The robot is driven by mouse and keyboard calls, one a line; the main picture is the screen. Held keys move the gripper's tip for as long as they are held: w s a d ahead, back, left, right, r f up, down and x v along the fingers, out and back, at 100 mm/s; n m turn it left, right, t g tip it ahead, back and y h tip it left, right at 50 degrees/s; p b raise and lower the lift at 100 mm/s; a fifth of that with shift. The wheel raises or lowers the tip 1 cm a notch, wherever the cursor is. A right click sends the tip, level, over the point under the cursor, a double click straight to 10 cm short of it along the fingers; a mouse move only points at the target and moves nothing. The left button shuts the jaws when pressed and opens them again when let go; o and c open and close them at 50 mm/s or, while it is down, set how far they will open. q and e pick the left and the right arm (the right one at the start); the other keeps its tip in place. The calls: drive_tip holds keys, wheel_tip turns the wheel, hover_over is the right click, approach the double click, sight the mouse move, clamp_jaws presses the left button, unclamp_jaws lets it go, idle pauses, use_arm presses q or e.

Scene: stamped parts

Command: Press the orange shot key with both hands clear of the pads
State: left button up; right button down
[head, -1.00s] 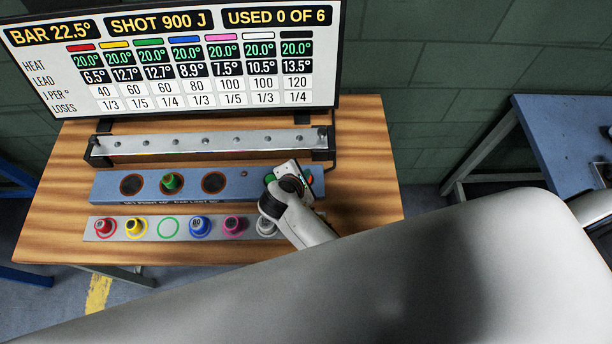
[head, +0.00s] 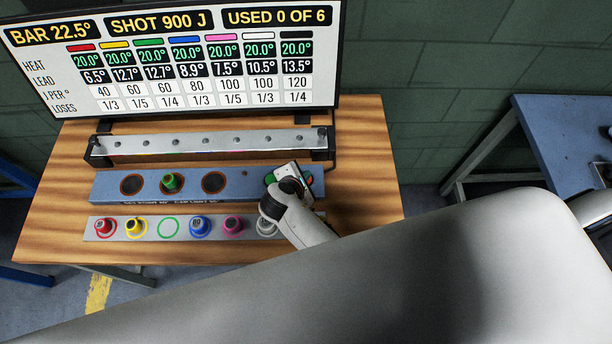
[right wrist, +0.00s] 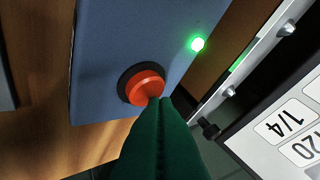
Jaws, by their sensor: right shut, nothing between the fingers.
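The orange shot key (right wrist: 144,87) is a round button in a dark collar on the blue panel in the right wrist view. My right gripper (right wrist: 161,102) is shut and empty, its green fingertips at the key's edge; whether they touch or press it I cannot tell. In the head view my right gripper (head: 290,180) is over the right end of the blue panel (head: 250,187) and mostly covers the key. The panel has three dark round pads: left (head: 131,184), middle and right (head: 213,183). A green plug (head: 171,182) stands on the middle pad. No gripper is over the pads. My left gripper is out of view.
A grey rack (head: 150,235) in front holds red, yellow, blue, pink and white plugs; its green ring (head: 168,227) is empty. A metal bar (head: 220,143) stands behind the panel. The display (head: 180,60) reads "USED 0 OF 6". A green light (right wrist: 197,44) glows near the key.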

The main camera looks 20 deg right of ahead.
drive_tip(key=shift+f, duration=0.4)
drive_tip(key=shift+r, duration=0.1)
idle(0.5)
drive_tip(key=shift+r+p, duration=0.75)
drive_tip(key=shift+p, duration=0.25)
wheel_tip(320, 180, up, 3)
drive_tip(key=p, duration=0.3)
drive_tip(key=shift+r+p, duration=0.75)
drive_tip(key=shift+r, duration=0.25)
